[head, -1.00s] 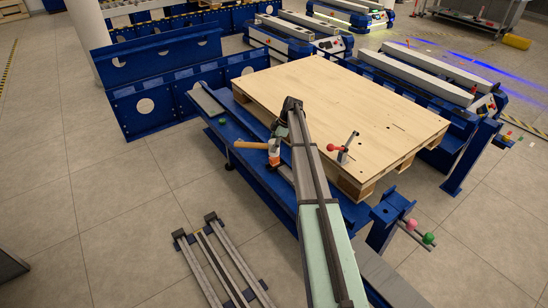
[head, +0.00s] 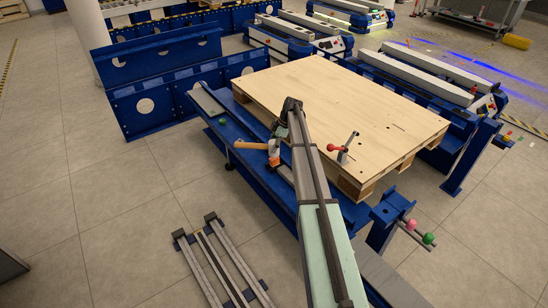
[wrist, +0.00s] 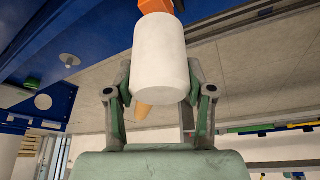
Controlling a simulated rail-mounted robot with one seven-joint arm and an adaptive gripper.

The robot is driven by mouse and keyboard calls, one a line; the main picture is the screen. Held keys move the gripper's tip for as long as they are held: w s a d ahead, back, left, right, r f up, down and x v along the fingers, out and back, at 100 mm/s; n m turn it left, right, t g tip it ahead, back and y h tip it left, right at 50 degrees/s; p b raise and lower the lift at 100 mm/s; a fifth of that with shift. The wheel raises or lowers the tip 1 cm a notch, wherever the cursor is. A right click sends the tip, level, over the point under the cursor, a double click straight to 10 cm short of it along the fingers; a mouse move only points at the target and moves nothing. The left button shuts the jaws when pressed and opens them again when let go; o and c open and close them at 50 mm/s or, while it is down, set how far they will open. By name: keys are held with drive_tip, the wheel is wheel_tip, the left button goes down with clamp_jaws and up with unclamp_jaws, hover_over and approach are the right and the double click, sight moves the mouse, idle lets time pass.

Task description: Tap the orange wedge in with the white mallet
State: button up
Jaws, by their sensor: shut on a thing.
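The white mallet's head (wrist: 161,60) fills the middle of the wrist view, between the two fingers of my gripper (wrist: 160,88). Its tan handle end (wrist: 143,109) shows below the head. My gripper (head: 281,133) is shut on the mallet; the grip itself is mostly hidden behind the head. The orange wedge (wrist: 156,5) shows at the top edge of the wrist view, just past the mallet head. I cannot tell whether they touch. The wedge also shows as an orange patch (head: 274,160) in the head view.
A wooden pallet (head: 340,100) lies on the blue cart (head: 235,135), right of my arm. A red-knobbed lever (head: 340,150) stands at its near edge. A blue post with pink and green knobs (head: 390,215) stands at right. Rails lie on the floor (head: 232,262); floor at left is clear.

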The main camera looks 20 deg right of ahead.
drive_tip(key=shift+r+p, duration=0.95)
drive_tip(key=shift+r, duration=1.55)
